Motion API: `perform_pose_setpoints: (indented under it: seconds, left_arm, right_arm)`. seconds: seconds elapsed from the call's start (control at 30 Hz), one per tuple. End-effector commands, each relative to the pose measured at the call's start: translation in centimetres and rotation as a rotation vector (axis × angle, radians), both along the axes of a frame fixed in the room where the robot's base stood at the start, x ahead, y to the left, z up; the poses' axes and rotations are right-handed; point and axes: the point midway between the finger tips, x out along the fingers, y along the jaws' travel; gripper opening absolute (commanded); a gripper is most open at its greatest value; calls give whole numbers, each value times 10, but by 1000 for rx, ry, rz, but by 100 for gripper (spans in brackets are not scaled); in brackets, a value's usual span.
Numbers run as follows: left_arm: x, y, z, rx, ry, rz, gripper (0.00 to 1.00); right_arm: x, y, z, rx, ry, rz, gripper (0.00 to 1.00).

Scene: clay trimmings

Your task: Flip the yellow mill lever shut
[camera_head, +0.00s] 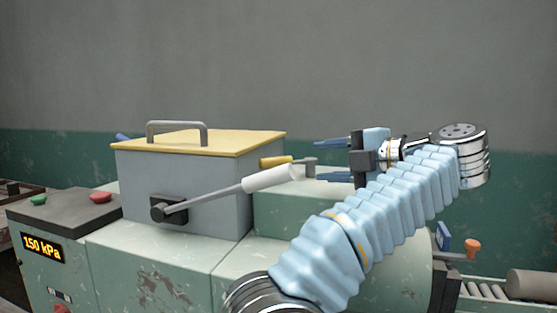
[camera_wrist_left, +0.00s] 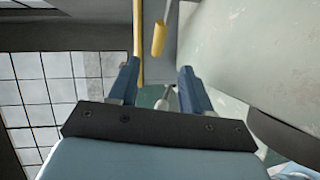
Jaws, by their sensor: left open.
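The yellow mill lever (camera_head: 276,162) lies behind the grey box, its yellow grip pointing left from a grey arm and pivot. In the left wrist view the yellow grip (camera_wrist_left: 158,40) shows ahead of the fingertips, in line with the gap between them. My left gripper (camera_head: 319,161) is open and empty, its fingers pointing left toward the lever's pivot end. In the left wrist view the open fingers (camera_wrist_left: 158,68) show nothing held. I cannot tell whether a finger touches the lever. My right gripper is not in view.
A grey box with a yellow lid (camera_head: 210,143) and handle stands left of the lever. A white-gripped lever (camera_head: 270,179) juts from its front, close to the yellow one. A panel (camera_head: 42,248) reads 150 kPa. An orange knob (camera_head: 473,247) and rollers (camera_head: 488,287) are at right.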

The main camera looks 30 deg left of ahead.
Motion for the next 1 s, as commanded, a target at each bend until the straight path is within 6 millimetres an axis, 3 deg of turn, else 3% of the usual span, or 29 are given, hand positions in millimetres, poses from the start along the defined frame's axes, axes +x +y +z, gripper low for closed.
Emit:
perform_pose_setpoints:
  seconds: [0.6, 0.8, 1.0]
  left_arm:
    - [17, 104, -19, 1, -1, 4, 48]
    - [22, 124, -22, 3, -2, 1, 48]
    - [22, 128, -23, 2, -2, 0, 48]
  right_arm:
    - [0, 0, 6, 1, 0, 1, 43]
    - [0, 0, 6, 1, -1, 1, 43]
    - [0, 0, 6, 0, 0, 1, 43]
